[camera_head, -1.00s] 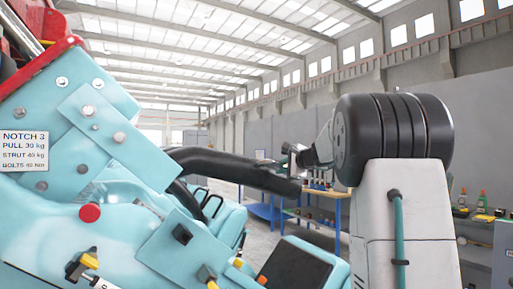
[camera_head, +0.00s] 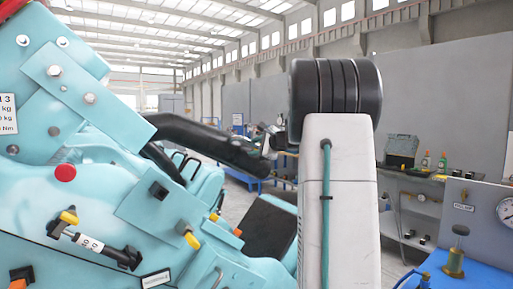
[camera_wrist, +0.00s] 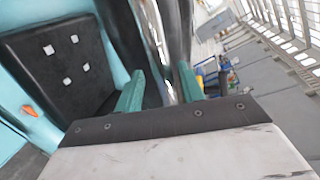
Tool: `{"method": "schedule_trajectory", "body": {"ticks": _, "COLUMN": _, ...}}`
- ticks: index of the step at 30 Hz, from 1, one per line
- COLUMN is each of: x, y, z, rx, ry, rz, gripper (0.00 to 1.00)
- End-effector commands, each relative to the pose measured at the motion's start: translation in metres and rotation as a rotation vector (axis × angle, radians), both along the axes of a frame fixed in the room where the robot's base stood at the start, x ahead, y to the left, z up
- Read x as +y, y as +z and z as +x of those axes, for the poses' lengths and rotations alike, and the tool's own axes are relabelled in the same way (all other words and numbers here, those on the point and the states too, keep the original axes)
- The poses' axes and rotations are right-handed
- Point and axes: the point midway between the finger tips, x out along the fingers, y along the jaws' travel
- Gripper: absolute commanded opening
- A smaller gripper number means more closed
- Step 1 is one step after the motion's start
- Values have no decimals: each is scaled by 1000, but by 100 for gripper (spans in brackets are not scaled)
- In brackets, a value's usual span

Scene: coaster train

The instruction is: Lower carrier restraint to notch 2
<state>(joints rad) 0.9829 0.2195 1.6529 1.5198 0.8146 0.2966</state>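The carrier restraint is a thick black padded bar (camera_head: 210,142) in the head view. It slopes down to the right from the light blue carrier (camera_head: 100,135). My gripper (camera_head: 268,143) is at the bar's outer end; its fingers are small and partly hidden there. In the wrist view, the two green fingers (camera_wrist: 160,85) stand apart, with dark and silvery surfaces between and beyond them. I cannot tell whether they press on the bar. A white placard (camera_head: 6,114) is cut off at the left edge; only a 3 and unit letters show.
A red knob (camera_head: 65,173) and a yellow-tipped plunger (camera_head: 90,238) are on the carrier side. A black seat pad (camera_wrist: 62,62) is left of the fingers in the wrist view.

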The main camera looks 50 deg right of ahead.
Motion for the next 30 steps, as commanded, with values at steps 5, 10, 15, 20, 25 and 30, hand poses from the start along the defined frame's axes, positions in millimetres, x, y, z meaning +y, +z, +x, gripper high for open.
{"method": "schedule_trajectory", "body": {"ticks": 5, "x": 0, "y": 0, "z": 1, "rx": 0, "ry": 0, "rz": 1, "gripper": 38}}
{"method": "schedule_trajectory", "body": {"ticks": 10, "x": -1, "y": 3, "z": -8, "rx": -2, "ry": -2, "rz": -1, "gripper": 38}}
{"method": "schedule_trajectory", "body": {"ticks": 15, "x": 3, "y": 10, "z": -36, "rx": -2, "ry": -4, "rz": -1, "gripper": 38}}
{"method": "schedule_trajectory", "body": {"ticks": 20, "x": 7, "y": 15, "z": -61, "rx": -2, "ry": -3, "rz": -1, "gripper": 38}}
{"method": "schedule_trajectory", "body": {"ticks": 25, "x": 11, "y": 18, "z": -75, "rx": 0, "ry": 2, "rz": 1, "gripper": 38}}
{"method": "schedule_trajectory", "body": {"ticks": 30, "x": 12, "y": 18, "z": -77, "rx": 0, "ry": 2, "rz": 1, "gripper": 38}}
